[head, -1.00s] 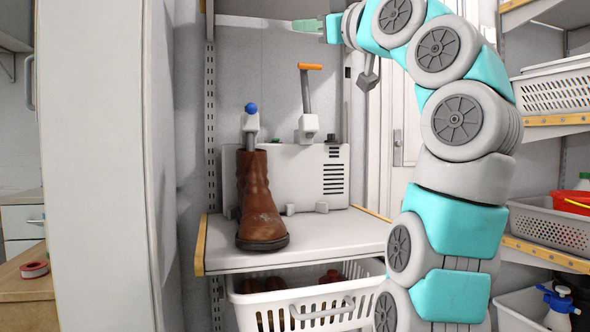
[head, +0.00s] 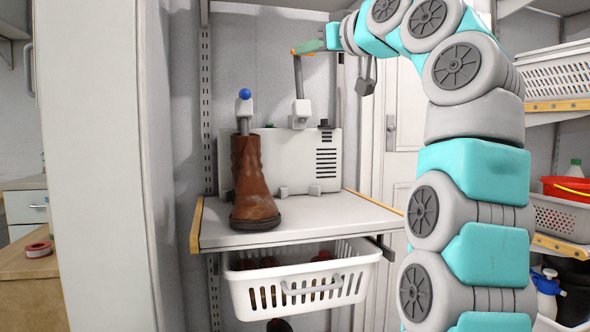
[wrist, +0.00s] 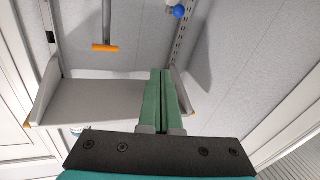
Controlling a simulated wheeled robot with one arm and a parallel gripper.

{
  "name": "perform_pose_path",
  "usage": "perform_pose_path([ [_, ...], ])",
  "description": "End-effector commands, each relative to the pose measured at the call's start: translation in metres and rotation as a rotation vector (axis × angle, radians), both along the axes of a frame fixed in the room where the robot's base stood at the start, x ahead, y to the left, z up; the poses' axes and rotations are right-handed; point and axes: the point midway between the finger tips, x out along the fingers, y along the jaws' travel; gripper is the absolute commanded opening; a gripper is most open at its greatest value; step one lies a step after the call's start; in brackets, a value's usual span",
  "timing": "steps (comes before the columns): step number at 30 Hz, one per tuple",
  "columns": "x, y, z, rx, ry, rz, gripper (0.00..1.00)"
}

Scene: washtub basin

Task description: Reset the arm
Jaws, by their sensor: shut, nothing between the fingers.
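My arm rises on the right of the head view and bends left at the top. My gripper (head: 308,46) is at its end, high above the shelf, with green fingers shut together and empty. In the wrist view the fingers (wrist: 161,75) lie side by side in the middle. In the head view the fingertips overlap the orange top of a lever (head: 299,80). In the wrist view the orange handle (wrist: 105,48) shows apart from the fingers, to their left.
A brown boot (head: 252,182) stands on the shelf (head: 290,222) before a grey machine (head: 300,160) with a blue-knobbed lever (head: 244,94). A white basket (head: 305,298) hangs below. A tall cabinet panel (head: 90,170) stands left; shelves with baskets (head: 555,90) stand right.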

Motion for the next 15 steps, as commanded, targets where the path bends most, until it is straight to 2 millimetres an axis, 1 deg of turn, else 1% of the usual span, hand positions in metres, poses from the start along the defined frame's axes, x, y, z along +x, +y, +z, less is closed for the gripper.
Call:
perform_pose_path([
  [2,0.009,0.0,-0.02,0.0,0.085,-0.003,0.0],
  [5,0.016,0.001,-0.049,-0.003,0.192,-0.012,0.0],
  [6,0.019,0.001,-0.063,-0.007,0.239,-0.016,0.0],
  [8,0.02,0.001,-0.082,-0.01,0.301,-0.024,0.0],
  [9,0.021,0.001,-0.096,-0.015,0.345,-0.029,0.0],
  [11,0.021,0.002,-0.119,-0.024,0.412,-0.039,0.0],
  [14,0.015,0.002,-0.157,-0.041,0.514,-0.057,0.0],
  [15,0.012,0.001,-0.174,-0.048,0.558,-0.066,0.0],
])
